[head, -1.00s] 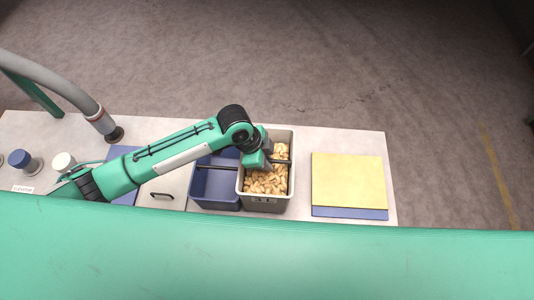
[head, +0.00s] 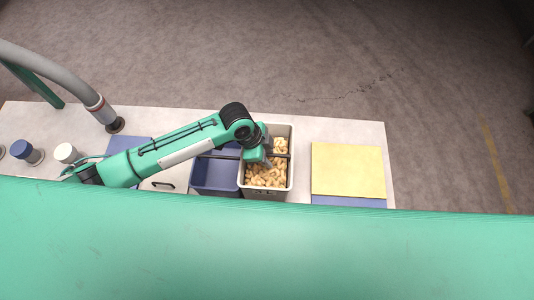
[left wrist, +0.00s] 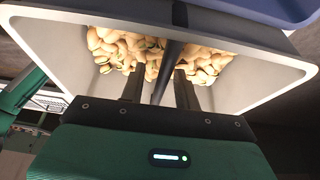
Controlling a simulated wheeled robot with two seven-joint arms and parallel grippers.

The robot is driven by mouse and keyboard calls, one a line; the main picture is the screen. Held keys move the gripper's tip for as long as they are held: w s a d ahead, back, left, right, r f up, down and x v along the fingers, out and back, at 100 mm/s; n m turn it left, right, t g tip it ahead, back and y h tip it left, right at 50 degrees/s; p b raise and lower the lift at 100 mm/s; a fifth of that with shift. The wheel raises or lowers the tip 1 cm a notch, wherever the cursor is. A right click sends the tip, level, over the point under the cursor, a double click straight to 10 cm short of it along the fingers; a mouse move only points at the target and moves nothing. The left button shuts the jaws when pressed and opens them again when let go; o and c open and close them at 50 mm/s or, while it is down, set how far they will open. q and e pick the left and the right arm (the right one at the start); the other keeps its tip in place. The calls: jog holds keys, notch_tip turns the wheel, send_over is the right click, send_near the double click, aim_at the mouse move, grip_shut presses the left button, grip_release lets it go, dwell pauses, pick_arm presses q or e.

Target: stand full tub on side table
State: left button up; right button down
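The full tub (head: 291,176) is light grey and filled with tan nuts (head: 266,177). It stands upright toward the right part of the table, close beside a blue tub. A dark handle bar (head: 280,156) crosses its top. My left gripper (head: 267,161) is over the tub. In the left wrist view, the two fingers of my left gripper (left wrist: 160,88) stand apart on either side of the bar (left wrist: 172,50), with a gap showing on one side. Nuts (left wrist: 120,45) show behind them. Whether the tub touches the table is hidden. My right gripper is out of view.
The blue tub (head: 205,180) has a bar too and looks empty. A yellow mat (head: 348,170) over a blue one lies to the right, with clear tabletop (head: 310,130) around it. White (head: 66,153) and blue-capped (head: 24,151) containers and a grey hose (head: 70,78) are at left.

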pick_arm(q)
jog(key=b+v, duration=0.3)
jog(key=v, duration=0.8)
jog(key=shift+w+a+r, duration=0.1)
jog(key=shift+a+r, duration=0.05)
jog(key=shift+r, duration=0.35)
